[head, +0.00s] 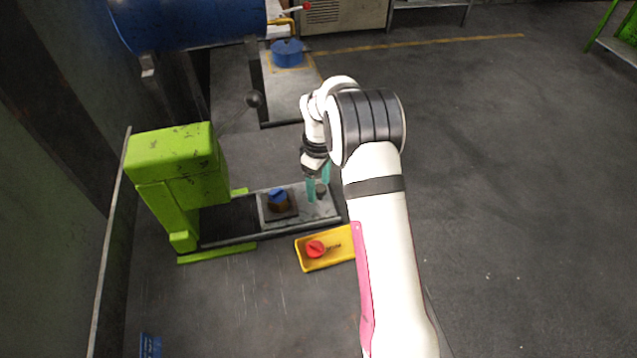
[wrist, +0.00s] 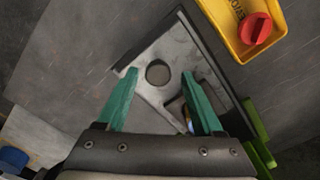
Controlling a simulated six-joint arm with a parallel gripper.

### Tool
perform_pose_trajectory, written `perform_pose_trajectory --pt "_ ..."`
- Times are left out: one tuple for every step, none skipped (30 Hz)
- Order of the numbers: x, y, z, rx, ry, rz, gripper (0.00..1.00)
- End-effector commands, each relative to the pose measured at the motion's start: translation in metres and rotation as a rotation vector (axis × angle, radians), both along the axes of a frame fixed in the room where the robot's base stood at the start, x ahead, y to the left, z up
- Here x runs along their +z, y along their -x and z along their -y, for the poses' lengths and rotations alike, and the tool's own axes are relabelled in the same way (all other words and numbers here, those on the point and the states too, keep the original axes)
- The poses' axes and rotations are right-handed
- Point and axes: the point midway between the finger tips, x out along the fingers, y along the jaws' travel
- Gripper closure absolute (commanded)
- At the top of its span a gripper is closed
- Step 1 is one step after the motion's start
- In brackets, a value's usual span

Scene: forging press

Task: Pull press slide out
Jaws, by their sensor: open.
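The green forging press (head: 180,170) stands at the left in the head view, its lever with a dark ball raised. Its press slide (head: 266,213) is a grey plate that extends out to the right on dark rails. A dark block with a blue-topped piece (head: 278,195) sits on the plate. A dark round knob (head: 321,189) stands near the plate's outer end; the wrist view also shows this knob (wrist: 158,72). My gripper (head: 318,184) is open, with its teal fingers on either side of the knob. I cannot tell whether they touch it.
A yellow box (head: 312,262) with a red round control (head: 316,248) lies on the floor just in front of the slide's outer end. A blue cylindrical machine (head: 190,22) is at the back left. The floor to the right is clear.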

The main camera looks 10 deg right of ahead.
Motion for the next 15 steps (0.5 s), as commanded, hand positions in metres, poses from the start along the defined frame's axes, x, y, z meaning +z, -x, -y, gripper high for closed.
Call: perform_pose_trajectory --pt "0.0 0.0 0.0 0.0 0.0 0.0 0.31" --pt "0.0 0.0 0.0 0.0 0.0 0.0 0.31" --pt "0.002 0.0 0.0 0.0 0.0 0.0 0.31" --pt "0.004 0.0 0.0 0.0 0.001 0.001 0.31" --pt "0.007 0.0 0.0 0.0 0.001 0.001 0.31" --pt "0.013 0.0 0.0 0.0 0.001 0.001 0.31" --pt "0.019 -0.001 0.0 0.001 0.001 0.004 0.31" --pt "0.026 -0.001 0.0 0.0 0.0 0.003 0.31" --pt "0.038 -0.001 0.0 0.0 0.0 0.004 0.31" --pt "0.047 -0.001 0.0 0.0 0.001 0.005 0.31" --pt "0.058 -0.001 0.0 0.0 0.001 0.006 0.31" --pt "0.071 -0.001 0.0 -0.001 0.0 0.006 0.31" --pt "0.081 -0.001 0.0 -0.001 0.001 0.006 0.31" --pt "0.091 -0.001 0.0 0.0 0.001 0.005 0.31" --pt "0.104 -0.001 0.0 -0.001 0.001 0.006 0.31"
